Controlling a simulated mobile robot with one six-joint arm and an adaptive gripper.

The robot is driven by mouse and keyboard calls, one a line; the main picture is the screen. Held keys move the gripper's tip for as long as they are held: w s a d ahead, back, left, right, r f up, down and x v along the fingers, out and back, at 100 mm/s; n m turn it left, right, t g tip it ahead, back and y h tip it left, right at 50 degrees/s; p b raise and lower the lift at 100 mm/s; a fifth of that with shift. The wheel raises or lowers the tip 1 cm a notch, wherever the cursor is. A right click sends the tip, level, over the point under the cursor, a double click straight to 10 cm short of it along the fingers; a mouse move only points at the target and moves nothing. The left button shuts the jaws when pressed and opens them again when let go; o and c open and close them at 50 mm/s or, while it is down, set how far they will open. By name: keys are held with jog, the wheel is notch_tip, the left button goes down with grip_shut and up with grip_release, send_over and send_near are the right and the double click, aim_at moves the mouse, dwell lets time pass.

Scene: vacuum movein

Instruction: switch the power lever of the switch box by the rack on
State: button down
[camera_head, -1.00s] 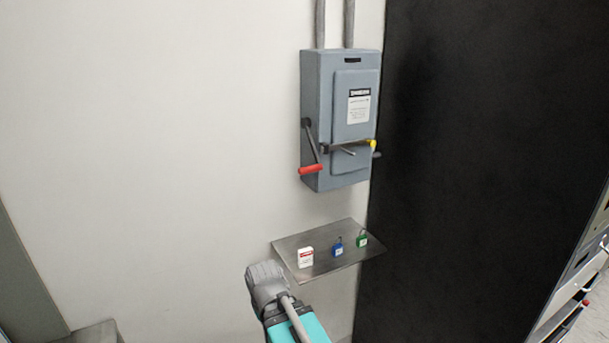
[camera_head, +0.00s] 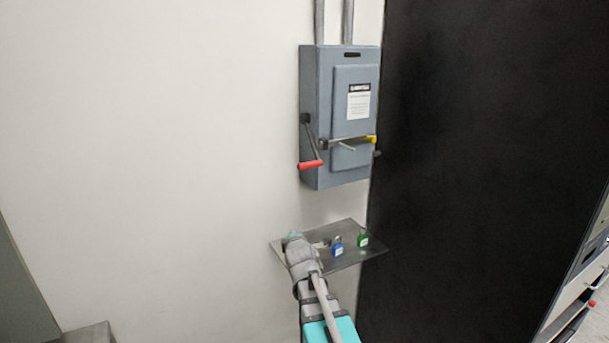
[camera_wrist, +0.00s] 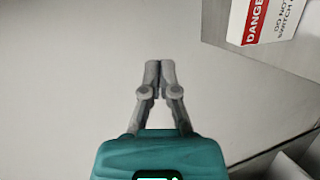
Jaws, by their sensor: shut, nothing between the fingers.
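The grey switch box (camera_head: 340,115) hangs on the wall left of the black rack side. Its power lever (camera_head: 311,163) is on the box's left side, angled down, with a red grip at its lower end. My gripper (camera_wrist: 160,68) is shut and empty in the wrist view, its two fingers together in front of bare wall. In the head view my arm's end is below the lever, over the left part of the shelf, apart from the lever. The fingertips are hard to make out there.
A metal shelf (camera_head: 350,256) juts out below the box, with a blue padlock (camera_head: 337,246) and a green padlock (camera_head: 362,239). A red-and-white danger tag (camera_wrist: 262,22) shows close by at upper right. A yellow-tipped bar (camera_head: 345,142) crosses the box front. The black rack side (camera_head: 470,170) bounds the right. Wall at left is clear.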

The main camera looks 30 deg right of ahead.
aim_at(305, 168)
jog(key=d+r+n+t+y+b, duration=0.3)
jog(key=r+n+t, duration=0.8)
jog(key=n, duration=1)
jog(key=s+d+r+y, duration=0.1)
jog(key=d+r+y, duration=0.1)
jog(key=d, duration=0.1)
jog(key=shift+r+t, duration=0.15)
jog(key=shift+t, duration=0.25)
jog(key=shift+w+r, duration=0.1)
jog(key=shift+w, duration=0.05)
jog(key=w+r+p, duration=0.1)
jog(key=r+p, duration=0.1)
jog(key=w+r+p, duration=0.1)
jog(key=r+p, duration=0.1)
jog(key=w+r+p, duration=0.2)
jog(key=r, duration=0.1)
jog(key=shift+p, duration=0.3)
jog(key=shift+s, duration=0.25)
